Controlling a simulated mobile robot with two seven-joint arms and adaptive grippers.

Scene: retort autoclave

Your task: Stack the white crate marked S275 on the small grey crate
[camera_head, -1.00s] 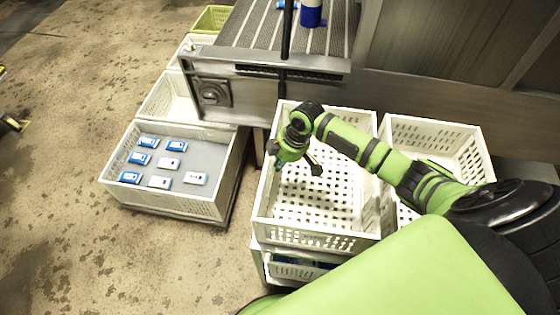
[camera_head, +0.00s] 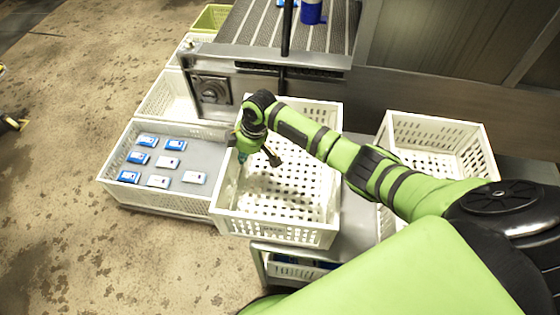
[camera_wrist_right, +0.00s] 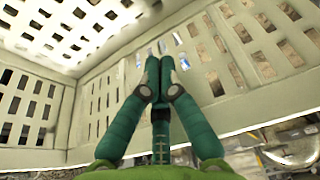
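The large white crate (camera_head: 285,233) is open and empty, with a perforated floor. Faint marking shows on its near wall, but I cannot read it. My right gripper (camera_head: 242,163) is at its left wall. In the right wrist view, the teal fingers (camera_wrist_right: 158,62) are closed together against the slotted crate wall (camera_wrist_right: 105,100); the exact grip is partly hidden. The crate overlaps the right side of a pale crate (camera_head: 170,203) with a grey inside; I cannot tell whether they touch. I cannot surely identify the small grey crate. My left gripper is out of view.
Several blue and white packs (camera_head: 158,181) lie in the pale crate. A grey stand (camera_head: 353,238) holds a lower crate (camera_head: 297,270) with blue items. Another white crate (camera_head: 440,125) stands right. The conveyor's metal end (camera_head: 212,92) is behind.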

